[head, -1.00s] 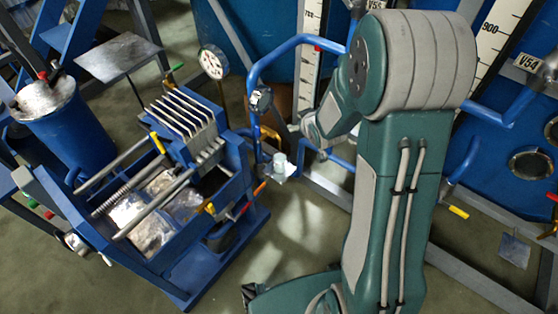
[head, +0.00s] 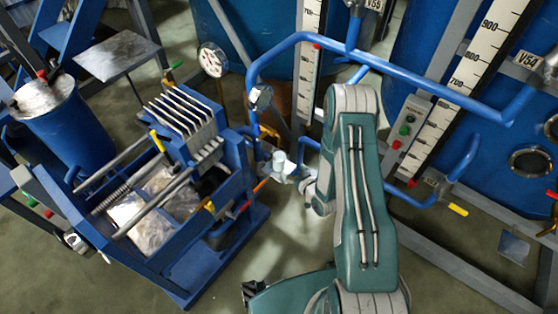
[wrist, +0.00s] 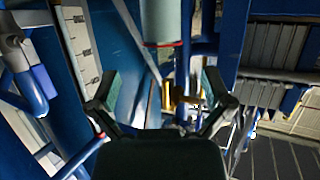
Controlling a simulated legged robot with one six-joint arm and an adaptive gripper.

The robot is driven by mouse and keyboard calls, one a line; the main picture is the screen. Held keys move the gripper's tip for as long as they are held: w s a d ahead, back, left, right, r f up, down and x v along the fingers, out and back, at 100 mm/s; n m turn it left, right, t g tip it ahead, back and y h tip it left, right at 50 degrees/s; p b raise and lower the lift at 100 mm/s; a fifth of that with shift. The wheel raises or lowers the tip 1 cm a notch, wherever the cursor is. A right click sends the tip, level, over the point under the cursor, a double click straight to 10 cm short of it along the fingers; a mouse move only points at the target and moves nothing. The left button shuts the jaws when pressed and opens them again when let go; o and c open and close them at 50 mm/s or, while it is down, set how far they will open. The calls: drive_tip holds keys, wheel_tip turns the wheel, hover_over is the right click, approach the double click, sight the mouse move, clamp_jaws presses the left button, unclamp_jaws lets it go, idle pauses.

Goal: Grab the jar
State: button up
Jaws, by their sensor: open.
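A small pale, translucent jar (head: 279,160) shows in the head view, beside the blue pipe stand and right of the blue filter press. In the wrist view a pale grey-green cylinder (wrist: 162,22) with a red ring comes in at the top edge; I cannot tell whether it is the jar. My gripper (wrist: 160,78) shows in the wrist view with its two dark fingers spread apart and nothing between them. The cylinder lies beyond the fingertips. In the head view my arm's end is just right of the jar, and the fingers cannot be made out.
The blue filter press (head: 232,165) stands left of the jar. Scales (head: 470,75) and blue tanks stand behind on the right. A blue drum (head: 70,125) is at the far left.

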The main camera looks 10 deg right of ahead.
sight(283, 161)
drive_tip(key=x, duration=0.9)
drive_tip(key=shift+w+a, duration=0.25)
drive_tip(key=shift+w, duration=0.1)
drive_tip(key=c, duration=1.2)
drive_tip(key=shift+r, duration=0.1)
